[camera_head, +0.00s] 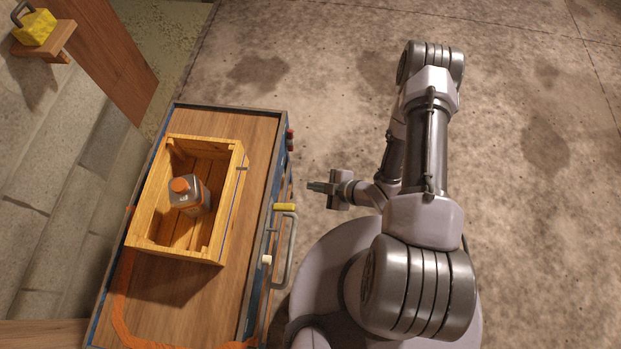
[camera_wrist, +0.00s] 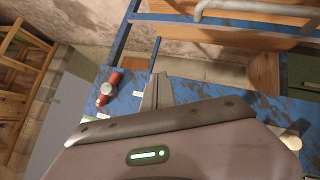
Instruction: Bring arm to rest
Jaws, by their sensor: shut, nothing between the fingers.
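My arm is folded above my base in the head view. My gripper (camera_head: 318,187) points left toward the side of the wooden-topped cabinet (camera_head: 237,278), with a gap of bare floor between them. The gripper is shut and empty. In the wrist view the shut fingers (camera_wrist: 157,90) stand in front of the cabinet's blue face, near a red and silver knob (camera_wrist: 106,90).
A wooden crate (camera_head: 143,221) stands on the cabinet top with a grey, orange-capped bottle (camera_head: 190,196) inside. A grey handle (camera_head: 289,250) juts from the cabinet side near my base. Floor to the right is clear.

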